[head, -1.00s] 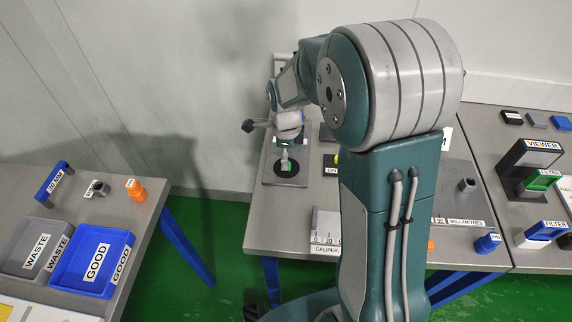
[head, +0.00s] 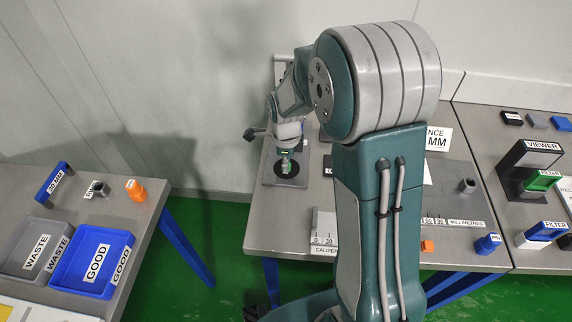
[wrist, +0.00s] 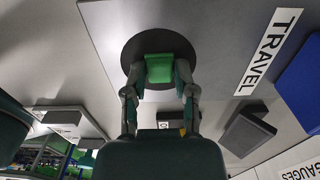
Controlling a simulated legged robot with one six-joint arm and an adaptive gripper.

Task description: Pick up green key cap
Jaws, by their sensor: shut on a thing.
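The green key cap (wrist: 159,69) is between my gripper's two fingertips in the wrist view, over a black round disc (wrist: 150,40) on a grey plate. My gripper (wrist: 159,82) is shut on the cap, one finger on each side. In the head view my gripper (head: 286,160) points down over the dark disc (head: 276,170) on the grey plate at the back left of the middle table. A small patch of green shows at the fingertips there. I cannot tell whether the cap touches the disc.
Blue GOOD tray (head: 128,240) and grey WASTE tray (head: 62,228) stand on the left table. A viewer (head: 520,165) with a green filter stands at right. A gap separates the left and middle tables.

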